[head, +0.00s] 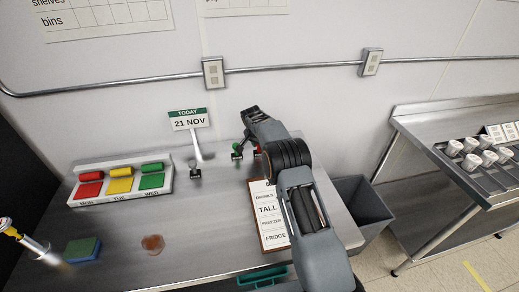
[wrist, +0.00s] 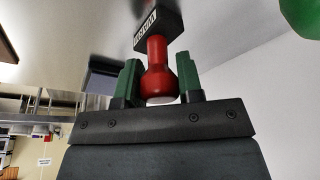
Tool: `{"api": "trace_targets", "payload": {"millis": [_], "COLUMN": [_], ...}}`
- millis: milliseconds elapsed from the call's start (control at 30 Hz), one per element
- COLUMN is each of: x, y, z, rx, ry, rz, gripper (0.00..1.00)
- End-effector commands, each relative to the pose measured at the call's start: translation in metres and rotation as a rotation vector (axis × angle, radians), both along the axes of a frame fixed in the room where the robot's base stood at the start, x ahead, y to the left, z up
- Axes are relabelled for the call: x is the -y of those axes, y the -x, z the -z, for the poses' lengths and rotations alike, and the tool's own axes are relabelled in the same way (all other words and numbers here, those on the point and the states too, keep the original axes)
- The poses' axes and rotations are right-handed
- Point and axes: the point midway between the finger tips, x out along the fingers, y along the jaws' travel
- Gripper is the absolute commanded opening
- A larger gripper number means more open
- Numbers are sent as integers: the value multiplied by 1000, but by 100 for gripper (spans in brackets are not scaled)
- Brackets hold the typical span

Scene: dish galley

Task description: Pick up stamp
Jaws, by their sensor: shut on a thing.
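In the wrist view, my gripper (wrist: 160,78) is shut on a stamp (wrist: 158,52). Its two green fingers sit on either side of the stamp's red, bulbous handle. The stamp's dark block (wrist: 158,27) with a white label lies beyond the fingertips. In the head view only a bit of red (head: 257,149) shows beside my arm, which hides most of the stamp and the fingers. I cannot tell whether the stamp touches the counter. A green-handled stamp (head: 237,150) stands just left of it, and a green knob (wrist: 302,14) shows at the wrist view's top right corner.
A grey bin (head: 362,205) stands right. The counter's middle is clear.

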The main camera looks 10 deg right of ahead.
Motion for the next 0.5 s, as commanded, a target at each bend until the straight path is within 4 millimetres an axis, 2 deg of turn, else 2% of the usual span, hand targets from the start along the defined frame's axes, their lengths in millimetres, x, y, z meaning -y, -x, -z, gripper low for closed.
{"api": "trace_targets", "payload": {"millis": [267,367,500], "x": [0,0,0], "y": [0,0,-1], "z": [-4,-11,-30], "rx": [3,2,6], "ry": [0,1,0], "rz": [0,1,0], "gripper": [11,11,11]}}
